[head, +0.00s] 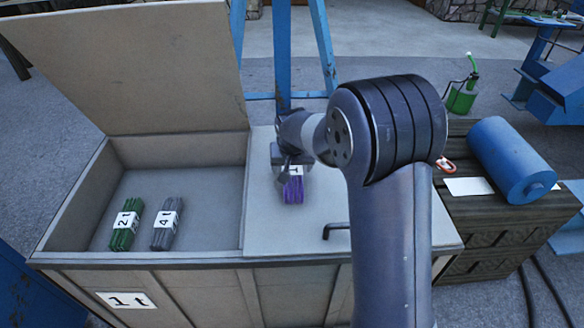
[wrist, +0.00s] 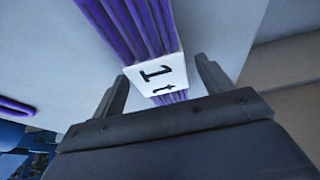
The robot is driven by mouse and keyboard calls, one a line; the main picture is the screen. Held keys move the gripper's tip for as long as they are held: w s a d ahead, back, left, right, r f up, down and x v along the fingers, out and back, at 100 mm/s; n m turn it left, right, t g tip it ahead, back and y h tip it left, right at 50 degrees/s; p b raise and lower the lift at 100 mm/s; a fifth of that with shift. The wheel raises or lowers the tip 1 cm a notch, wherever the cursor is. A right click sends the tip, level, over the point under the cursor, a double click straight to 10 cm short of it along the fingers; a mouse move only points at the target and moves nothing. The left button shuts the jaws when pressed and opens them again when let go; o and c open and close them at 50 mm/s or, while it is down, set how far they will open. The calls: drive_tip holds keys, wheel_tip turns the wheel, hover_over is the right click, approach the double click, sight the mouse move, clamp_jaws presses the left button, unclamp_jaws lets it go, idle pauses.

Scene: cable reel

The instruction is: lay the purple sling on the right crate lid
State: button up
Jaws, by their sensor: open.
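The purple sling (head: 293,190), a folded bundle with a white "1t" label, is on the closed right crate lid (head: 275,238), under my gripper (head: 290,168). In the wrist view the sling (wrist: 128,25) and its label lie between the two spread fingers of my gripper (wrist: 162,85), with a gap beside each finger. The sling appears to rest on the lid's pale surface. My gripper and arm hide part of its far end and part of the lid's right side.
The left lid (head: 130,65) stands open. A green sling (head: 124,236) and a grey sling (head: 162,238) lie in the open left compartment. A dark handle (head: 336,227) sits on the right lid's front. A blue roller (head: 510,160) lies on a dark crate at right.

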drive_tip(key=p+v, duration=0.1)
drive_tip(key=v, duration=1)
drive_tip(key=shift+c, duration=0.2)
idle(0.7)
